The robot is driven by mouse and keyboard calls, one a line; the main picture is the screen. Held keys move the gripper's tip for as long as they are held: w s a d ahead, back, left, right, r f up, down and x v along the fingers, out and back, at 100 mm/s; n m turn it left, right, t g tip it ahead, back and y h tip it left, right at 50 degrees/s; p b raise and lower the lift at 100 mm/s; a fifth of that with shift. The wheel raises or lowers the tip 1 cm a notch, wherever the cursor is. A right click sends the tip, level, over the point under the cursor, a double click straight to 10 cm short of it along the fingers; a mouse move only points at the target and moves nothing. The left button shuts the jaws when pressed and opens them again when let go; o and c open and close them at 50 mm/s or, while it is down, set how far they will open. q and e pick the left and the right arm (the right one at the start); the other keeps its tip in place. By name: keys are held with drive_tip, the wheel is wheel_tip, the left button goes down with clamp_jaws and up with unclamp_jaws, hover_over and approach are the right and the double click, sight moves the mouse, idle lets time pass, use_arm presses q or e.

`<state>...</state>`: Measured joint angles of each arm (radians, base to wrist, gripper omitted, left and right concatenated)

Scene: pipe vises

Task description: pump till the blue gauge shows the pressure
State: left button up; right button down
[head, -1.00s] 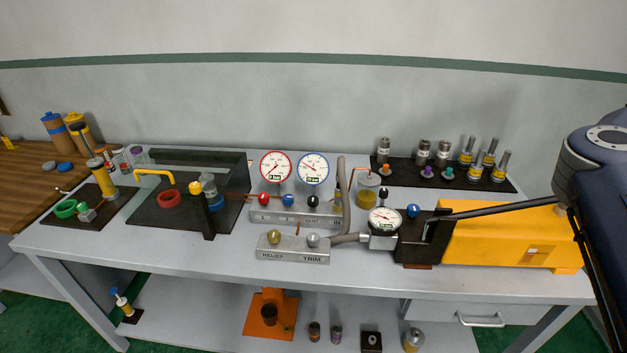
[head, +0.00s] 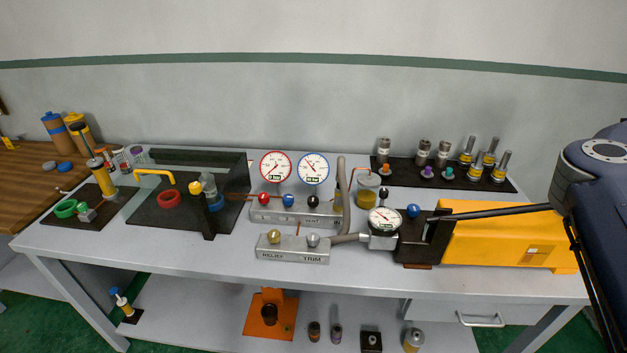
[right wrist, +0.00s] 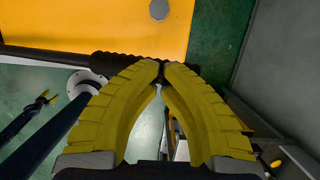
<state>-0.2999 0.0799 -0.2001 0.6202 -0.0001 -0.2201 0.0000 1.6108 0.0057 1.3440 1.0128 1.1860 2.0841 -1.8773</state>
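The blue-rimmed gauge (head: 314,168) stands upright at the back middle of the bench, its needle pointing up and left; its small label is too fine to read surely. The yellow hand pump (head: 500,240) lies at the right, its long black lever (head: 490,212) running almost level above it. A round white gauge (head: 384,221) sits at the pump's left end. In the right wrist view, my right gripper's yellow fingertips (right wrist: 163,66) nearly meet at the lever's black grip (right wrist: 112,66), which runs crosswise there; I cannot tell whether they touch it. My left gripper is out of view.
A red-rimmed gauge (head: 276,167) stands beside the blue one. Valve blocks with coloured knobs sit in front, marked RELIEF (head: 270,254) and TRIM. A black rack (head: 400,164) with fittings is behind the pump. The bench's front strip is clear.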

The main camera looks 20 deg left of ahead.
drive_tip(key=shift+f, duration=0.25)
drive_tip(key=shift+w+d+f, duration=0.1)
drive_tip(key=shift+d+f, duration=0.15)
drive_tip(key=shift+f, duration=0.85)
drive_tip(key=shift+d+f, duration=0.25)
drive_tip(key=shift+f, duration=1.5)
drive_tip(key=shift+a+r, duration=0.15)
drive_tip(key=shift+r, duration=1.15)
drive_tip(key=shift+a+r, duration=0.15)
drive_tip(key=shift+r, duration=1.15)
drive_tip(key=shift+s+a+r, duration=0.1)
drive_tip(key=shift+a+r, duration=0.2)
drive_tip(key=shift+r, duration=0.9)
drive_tip(key=shift+s+a+r, duration=0.1)
drive_tip(key=shift+a+r, duration=0.25)
drive_tip(key=shift+r, duration=0.8)
drive_tip(key=shift+s+a+r, duration=0.1)
drive_tip(key=shift+a+r, duration=0.2)
drive_tip(key=shift+r, duration=0.9)
